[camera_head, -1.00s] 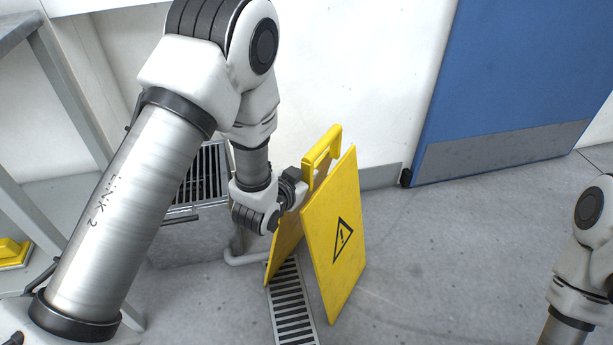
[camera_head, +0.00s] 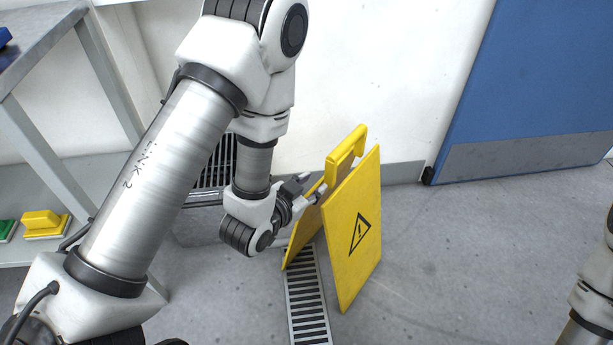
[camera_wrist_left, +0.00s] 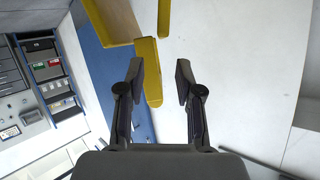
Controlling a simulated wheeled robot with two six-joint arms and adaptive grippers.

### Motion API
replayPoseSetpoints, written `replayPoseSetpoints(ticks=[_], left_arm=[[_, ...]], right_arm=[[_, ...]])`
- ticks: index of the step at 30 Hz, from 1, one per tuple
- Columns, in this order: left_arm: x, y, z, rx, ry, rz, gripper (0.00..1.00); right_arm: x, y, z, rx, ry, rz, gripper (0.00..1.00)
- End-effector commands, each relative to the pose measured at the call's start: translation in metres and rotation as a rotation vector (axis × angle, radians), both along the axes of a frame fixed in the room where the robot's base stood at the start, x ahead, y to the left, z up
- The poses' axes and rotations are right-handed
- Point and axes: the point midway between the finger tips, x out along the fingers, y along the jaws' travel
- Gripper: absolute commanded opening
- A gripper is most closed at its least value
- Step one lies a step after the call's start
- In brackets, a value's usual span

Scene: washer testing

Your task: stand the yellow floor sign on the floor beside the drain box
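The yellow floor sign (camera_head: 352,230) stands upright on the floor with its two panels spread, partly over the floor drain grate (camera_head: 307,300). It is to the right of the grey drain box (camera_head: 195,230), which is partly hidden behind my left arm. My left gripper (camera_head: 308,189) is just left of the sign's top, near the handle. In the left wrist view my left gripper (camera_wrist_left: 160,82) has its fingers apart, and the end of a yellow part of the sign (camera_wrist_left: 152,75) shows between or just beyond them. My right gripper is out of view; only part of its arm shows at the right edge.
A grey metal table with a lower shelf (camera_head: 70,185) stands at the left. A yellow brush-like item (camera_head: 43,222) and a green one lie on the shelf. A white wall and a blue door (camera_head: 540,80) stand behind. The floor right of the sign is clear.

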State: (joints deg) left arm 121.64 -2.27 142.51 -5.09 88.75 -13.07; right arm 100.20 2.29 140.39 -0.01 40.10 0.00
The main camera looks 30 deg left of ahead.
Motion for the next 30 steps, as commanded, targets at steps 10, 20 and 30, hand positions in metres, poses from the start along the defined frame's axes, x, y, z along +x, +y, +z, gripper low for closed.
replayPoseSetpoints(ticks=[10,20,30], left_arm=[[-0.017,0.002,0.010,0.001,-0.001,0.002,0.35],[-0.125,0.024,-0.132,-0.058,0.672,0.158,0.35],[-0.247,0.034,-0.186,-0.087,1.195,0.332,0.35]], right_arm=[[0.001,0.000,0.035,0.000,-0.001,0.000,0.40],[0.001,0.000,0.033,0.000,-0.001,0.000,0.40],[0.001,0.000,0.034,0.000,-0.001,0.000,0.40]])
